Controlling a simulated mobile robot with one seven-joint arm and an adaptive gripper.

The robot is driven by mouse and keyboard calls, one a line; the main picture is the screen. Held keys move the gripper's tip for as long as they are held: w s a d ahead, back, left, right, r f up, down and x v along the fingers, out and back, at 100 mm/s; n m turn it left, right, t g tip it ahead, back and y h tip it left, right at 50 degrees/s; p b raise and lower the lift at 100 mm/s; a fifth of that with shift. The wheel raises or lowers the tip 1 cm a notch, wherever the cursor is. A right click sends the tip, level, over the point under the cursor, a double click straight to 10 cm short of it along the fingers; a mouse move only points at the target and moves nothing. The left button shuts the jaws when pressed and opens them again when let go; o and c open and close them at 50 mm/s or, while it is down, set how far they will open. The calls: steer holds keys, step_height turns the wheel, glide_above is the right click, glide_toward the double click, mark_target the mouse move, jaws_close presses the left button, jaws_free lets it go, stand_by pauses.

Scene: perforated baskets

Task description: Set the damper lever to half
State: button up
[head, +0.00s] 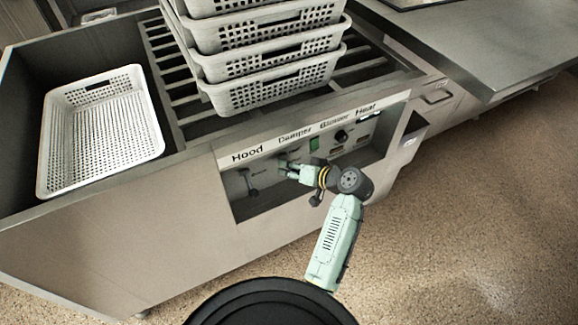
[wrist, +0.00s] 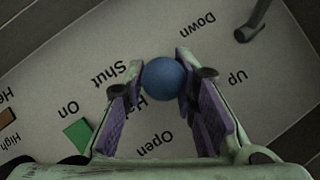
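The damper lever shows in the wrist view as a round blue knob (wrist: 165,79). Its shaft is hidden behind the knob. My gripper (wrist: 162,76) has one fingertip on each side of the knob, and both appear to touch it. The labels Shut (wrist: 108,75) and Open (wrist: 155,143) are readable, and the Half label (wrist: 141,112) between them is partly covered. I cannot tell which mark the lever points at. In the head view my gripper (head: 287,168) reaches into the recessed panel under the Damper label (head: 295,136) and mostly hides the lever.
The hood lever (head: 250,186) stands left of my gripper, close by in the recess. A green switch (head: 314,143) and a dark knob (head: 341,136) sit to the right. White baskets (head: 270,92) are stacked above, and another basket (head: 62,165) lies left.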

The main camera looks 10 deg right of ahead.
steer(key=shift+o, duration=0.5)
steer(key=shift+r, duration=0.15)
steer(key=shift+r, duration=0.1)
steer(key=v, duration=1.1)
steer(key=shift+s+d, duration=0.3)
steer(key=shift+s, duration=0.05)
